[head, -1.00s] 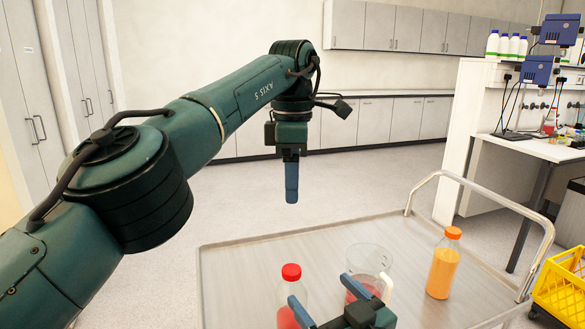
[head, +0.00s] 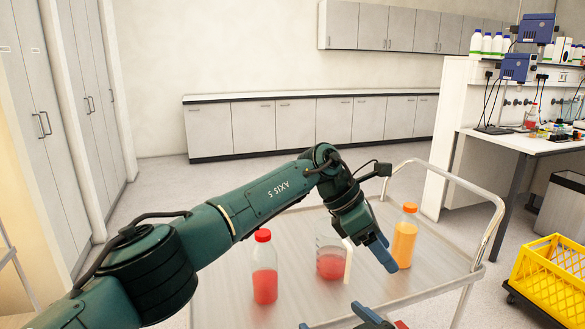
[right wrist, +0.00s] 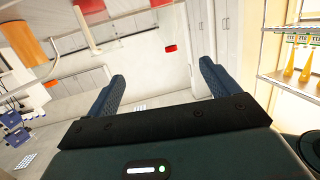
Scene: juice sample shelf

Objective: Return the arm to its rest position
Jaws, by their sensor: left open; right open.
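My left arm reaches in from the left, over the grey cart (head: 300,312). Its gripper (head: 382,254) is open, seen nearly edge-on, pointing down and right between the beaker (head: 330,264) and the orange bottle (head: 404,240); whether it touches either is unclear. No object shows in its jaws. My right gripper (head: 340,318) is mostly cut off at the bottom edge of the head view. In the right wrist view it (right wrist: 160,88) is open and empty, its two blue fingers apart.
A red-capped bottle of red juice (head: 265,280) stands left of the beaker, which holds red liquid. The cart's handrail (head: 485,240) curves along the right. A yellow crate (head: 550,275) and a lab bench (head: 545,142) lie beyond. Shelved bottles (right wrist: 305,65) show in the right wrist view.

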